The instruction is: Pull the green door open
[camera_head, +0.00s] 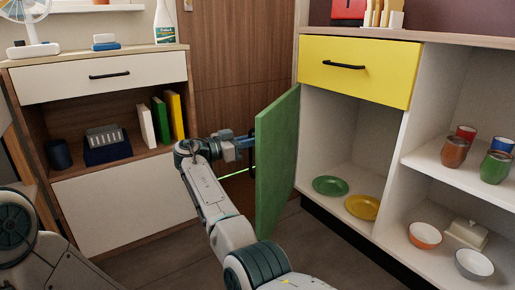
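The green door (277,165) stands swung well out from the cabinet, hinged at its right edge, with the compartment behind it exposed. A dark upright handle (252,160) is on the door's left-facing side. My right gripper (248,142) is at the upper part of this handle, its arm rising from the bottom middle. The fingertips overlap the handle, and I cannot tell whether they are shut on it. My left arm shows only at the lower left edge; its gripper is out of view.
A green plate (330,186) and a yellow plate (362,207) lie in the opened compartment. A yellow drawer (359,70) is shut above. Open shelves at right hold cups (454,152) and bowls (474,265). A white-drawer cabinet (100,78) stands left.

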